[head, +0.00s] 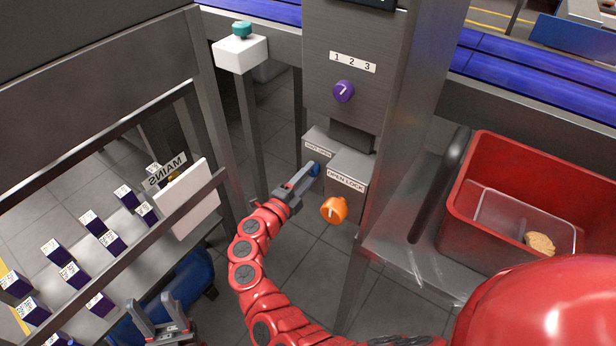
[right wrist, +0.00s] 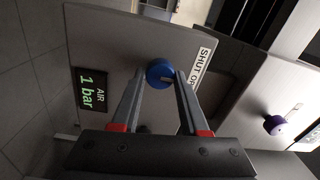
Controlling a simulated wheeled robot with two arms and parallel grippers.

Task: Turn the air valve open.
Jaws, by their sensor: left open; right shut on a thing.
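The air valve is a blue round knob (head: 315,169) on a grey box on the machine column; in the right wrist view the knob (right wrist: 158,72) sits between my fingertips. My right gripper (head: 308,176) is shut on it, one finger each side, also in the right wrist view (right wrist: 160,82). A pale mark on the knob points roughly toward the SHUT end of its label (right wrist: 201,68), whose other end is partly cut off from clear reading. A display (right wrist: 91,90) beside it reads AIR 1 bar. My left gripper (head: 160,318) is open and empty at the lower left.
An orange knob (head: 334,210) under an OPEN LOCK label is close below right. A purple knob (head: 343,91) marked 1 2 3 is above. A red crate (head: 462,215) stands right. A rail frame and white MAINS box (head: 192,200) stand left.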

